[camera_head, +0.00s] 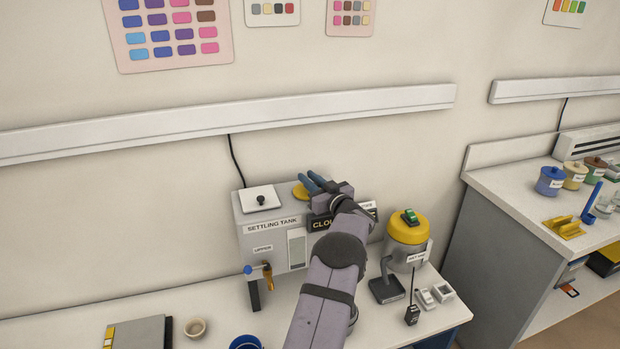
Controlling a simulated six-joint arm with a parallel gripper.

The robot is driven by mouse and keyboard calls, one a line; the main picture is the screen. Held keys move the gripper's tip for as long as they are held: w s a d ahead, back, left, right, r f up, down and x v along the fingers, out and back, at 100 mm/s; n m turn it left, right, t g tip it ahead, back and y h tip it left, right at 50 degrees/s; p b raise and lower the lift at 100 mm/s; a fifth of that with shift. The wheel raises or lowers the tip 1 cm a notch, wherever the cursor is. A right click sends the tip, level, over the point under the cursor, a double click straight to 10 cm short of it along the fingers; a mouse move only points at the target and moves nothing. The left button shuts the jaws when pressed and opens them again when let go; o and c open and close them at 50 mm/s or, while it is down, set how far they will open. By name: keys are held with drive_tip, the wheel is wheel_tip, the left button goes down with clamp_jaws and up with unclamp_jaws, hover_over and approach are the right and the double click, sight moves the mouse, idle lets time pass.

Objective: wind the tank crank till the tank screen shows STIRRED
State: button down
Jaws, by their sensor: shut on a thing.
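The settling tank (265,243) is a grey box on the bench against the wall, with its name on its front. Its dark tank screen (321,224) shows letters beginning "CLOU"; my arm covers the rest. A round yellow part of the tank crank (300,192) shows on the tank's top right. My gripper (311,182), with blue fingers, is over the tank top at this crank and is shut on it. The crank's handle is hidden by the fingers and wrist.
A lidded hatch (260,198) is on the tank's top left, and a blue-handled tap (260,270) on its front. A yellow-topped grey canister (407,240) stands close right of my arm. A small bowl (195,327) and a blue container (245,342) are in front.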

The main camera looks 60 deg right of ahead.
drive_tip(key=shift+w+r+n+t+y+b, duration=0.1)
drive_tip(key=shift+n+t+y+b, duration=0.15)
drive_tip(key=shift+n+y, duration=0.3)
drive_tip(key=shift+w+r+n+t+y+b, duration=0.15)
drive_tip(key=shift+n+t+y, duration=0.25)
drive_tip(key=shift+y, duration=0.25)
drive_tip(key=shift+n+y, duration=0.25)
drive_tip(key=shift+y, duration=0.05)
drive_tip(key=c, duration=1.6)
unclamp_jaws()
drive_tip(key=shift+c, duration=0.2)
drive_tip(key=shift+f, duration=0.1)
drive_tip(key=shift+s, duration=0.1)
drive_tip(key=shift+s+a+f+b, duration=0.1)
drive_tip(key=shift+s+a+b, duration=0.1)
drive_tip(key=shift+s+b, duration=0.35)
drive_tip(key=shift+b+v, duration=0.7)
drive_tip(key=shift+v, duration=2.3)
